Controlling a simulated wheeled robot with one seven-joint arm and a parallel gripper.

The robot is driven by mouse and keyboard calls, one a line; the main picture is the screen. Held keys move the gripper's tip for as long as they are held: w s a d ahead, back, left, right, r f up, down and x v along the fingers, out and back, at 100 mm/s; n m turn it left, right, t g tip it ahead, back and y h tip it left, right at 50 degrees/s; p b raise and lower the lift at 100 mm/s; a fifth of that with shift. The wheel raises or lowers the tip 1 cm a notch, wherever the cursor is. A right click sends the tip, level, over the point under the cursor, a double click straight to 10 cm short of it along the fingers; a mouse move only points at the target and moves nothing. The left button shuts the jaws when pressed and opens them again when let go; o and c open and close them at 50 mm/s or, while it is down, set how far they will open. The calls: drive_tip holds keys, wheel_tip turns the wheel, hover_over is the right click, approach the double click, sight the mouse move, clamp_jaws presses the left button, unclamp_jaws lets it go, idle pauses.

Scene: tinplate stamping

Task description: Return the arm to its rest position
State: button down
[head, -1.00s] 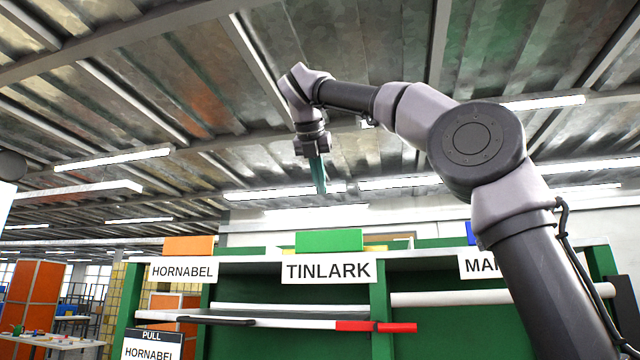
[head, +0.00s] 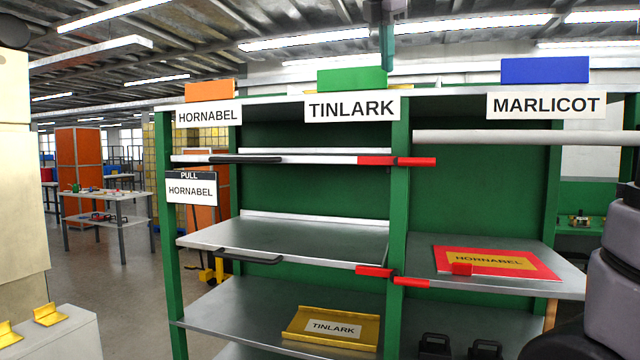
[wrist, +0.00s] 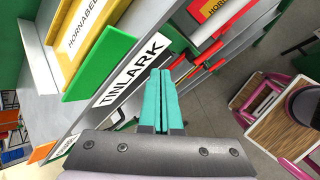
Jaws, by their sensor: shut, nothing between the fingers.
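My gripper (head: 387,45) shows at the top of the head view, in front of the shelf's upper edge and just right of the green block (head: 350,79). Only its lower part is in frame. In the wrist view its two teal fingers (wrist: 161,80) lie together, shut, with nothing between them. The wrist view looks down on the TINLARK sign (wrist: 134,72), with the fingers over its right end. Part of my arm shows at the right edge of the head view, and the rest is out of frame.
A green shelf rack (head: 399,170) with grey shelves fills the middle. A red and yellow HORNABEL plate (head: 540,262) and a yellow TINLARK tray (head: 290,325) lie on shelves. A stool (wrist: 285,120) stands right in the wrist view.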

drive_tip(key=s+d+f+m+y, duration=0.1)
drive_tip(key=s+d+f+m, duration=0.2)
drive_tip(key=f+m, duration=0.5)
drive_tip(key=s+d+f+m+y, duration=0.1)
drive_tip(key=s+d+f+m, duration=0.3)
drive_tip(key=f+m, duration=0.5)
drive_tip(key=s+d+f+m+y, duration=0.2)
drive_tip(key=s+d+f+m, duration=0.2)
drive_tip(key=s+f+m, duration=0.3)
wheel_tip(320, 180, down, 4)
drive_tip(key=shift+r+m, duration=0.1)
drive_tip(key=shift+m, duration=1)
